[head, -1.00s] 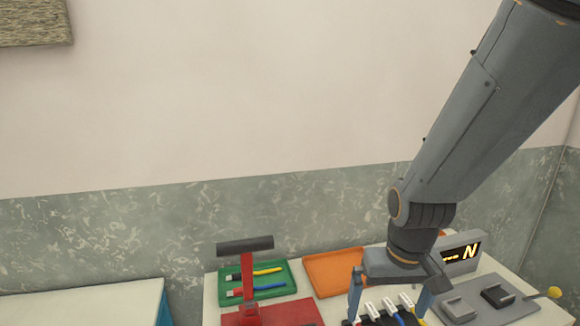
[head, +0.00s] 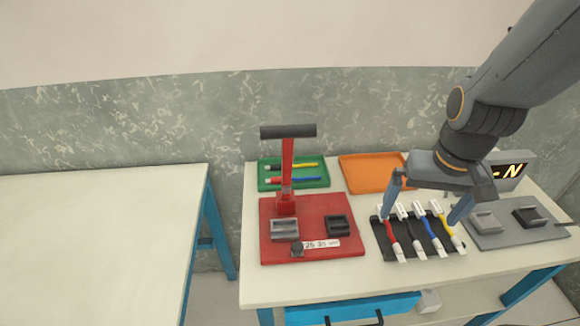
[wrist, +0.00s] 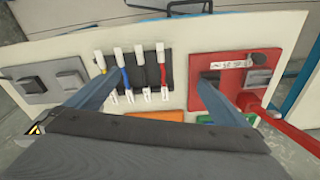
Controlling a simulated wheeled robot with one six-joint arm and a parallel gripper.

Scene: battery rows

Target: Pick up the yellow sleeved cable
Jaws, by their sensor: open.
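The yellow sleeved cable (head: 445,222) lies in the rightmost slot of a black rack (head: 412,252), with white connectors at its ends. Red, black-and-white and blue cables lie to its left. In the wrist view the yellow cable (wrist: 101,65) is at the left end of the row. My gripper (head: 422,216) is open and empty, its fingers spread across the rack's width above the row. The yellow cable shows near the right finger in the head view. In the wrist view my gripper (wrist: 160,78) has the rack between its fingers.
A red press (head: 350,247) with an upright lever stands left of the rack. Behind are a green tray (head: 325,181) holding cables and an empty orange tray (head: 365,172). A bare table (head: 90,230) stands left.

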